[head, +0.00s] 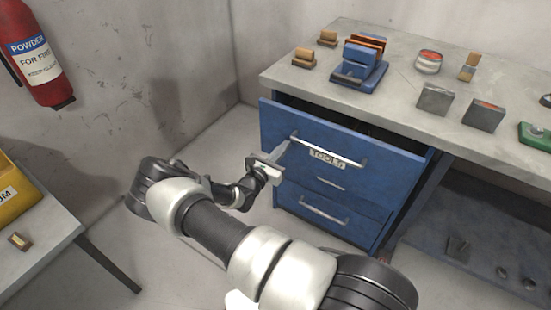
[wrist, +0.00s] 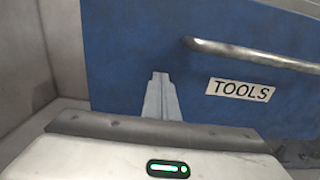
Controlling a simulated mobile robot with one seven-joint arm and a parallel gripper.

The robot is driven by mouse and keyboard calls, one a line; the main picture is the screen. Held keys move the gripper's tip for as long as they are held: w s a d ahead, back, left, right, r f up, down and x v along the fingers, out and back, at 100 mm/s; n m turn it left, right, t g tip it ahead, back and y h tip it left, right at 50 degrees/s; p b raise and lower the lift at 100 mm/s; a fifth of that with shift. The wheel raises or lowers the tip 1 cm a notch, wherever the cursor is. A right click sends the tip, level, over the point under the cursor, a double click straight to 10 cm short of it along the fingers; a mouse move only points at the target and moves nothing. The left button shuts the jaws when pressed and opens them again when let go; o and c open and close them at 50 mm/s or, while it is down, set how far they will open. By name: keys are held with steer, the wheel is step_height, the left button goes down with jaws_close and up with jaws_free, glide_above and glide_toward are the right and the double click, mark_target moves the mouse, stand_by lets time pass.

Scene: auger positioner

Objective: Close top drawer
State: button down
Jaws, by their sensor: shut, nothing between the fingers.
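The blue top drawer (head: 378,172) under the grey workbench stands partly pulled out, with a dark gap above its front. Its front carries a metal handle bar and a "TOOLS" label. In the wrist view the drawer front (wrist: 120,45) fills most of the picture, with the handle (wrist: 250,54) and label at the right. My gripper (head: 286,148) is shut and empty, at the left part of the drawer front, left of the handle. Its fingers (wrist: 160,78) point at the blue panel in the wrist view. I cannot tell whether the fingertips touch it.
The workbench top (head: 400,98) holds a blue device (head: 358,62), several small blocks and a round tin (head: 429,61). Lower drawers (head: 325,210) sit below. A fire extinguisher (head: 35,55) hangs on the left wall. A side table (head: 45,245) stands at lower left.

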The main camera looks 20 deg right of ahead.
steer(key=b+x, duration=0.2)
steer(key=x, duration=1)
steer(key=shift+f+b, duration=0.1)
steer(key=shift+b, duration=0.25)
steer(key=shift+w+d, duration=0.1)
steer(key=shift+d, duration=0.05)
steer(key=shift+w+d+r, duration=0.15)
steer(key=shift+w+r, duration=0.05)
steer(key=shift+r, duration=0.05)
